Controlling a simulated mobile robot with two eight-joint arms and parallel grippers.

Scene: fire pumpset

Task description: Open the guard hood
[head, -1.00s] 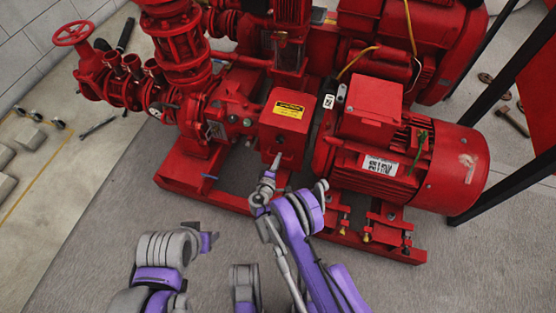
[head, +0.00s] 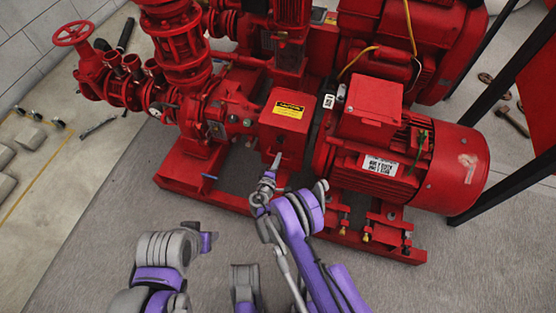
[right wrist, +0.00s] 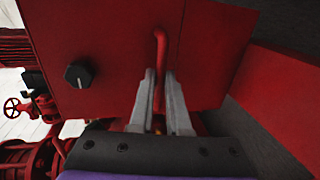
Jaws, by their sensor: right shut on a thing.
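The guard hood (head: 283,128) is a red box with a yellow caution label, between the pump and the red motor. It looks closed in the head view. My right gripper (head: 277,161) is at the lower part of its front face. In the right wrist view, a thin red handle (right wrist: 160,50) stands on the hood's face (right wrist: 120,40), and my right gripper's fingers (right wrist: 160,80) are shut on its lower part. The fingertips hide part of the handle. My left arm is at the lower left, away from the hood; its gripper (head: 206,242) is too unclear to read.
The red motor (head: 400,160) stands close to the right of the hood, and the pump body and pipes (head: 190,110) are to the left. The red base frame (head: 215,190) runs below. Grey floor (head: 90,240) is free in front. A dark post (head: 515,175) stands at right.

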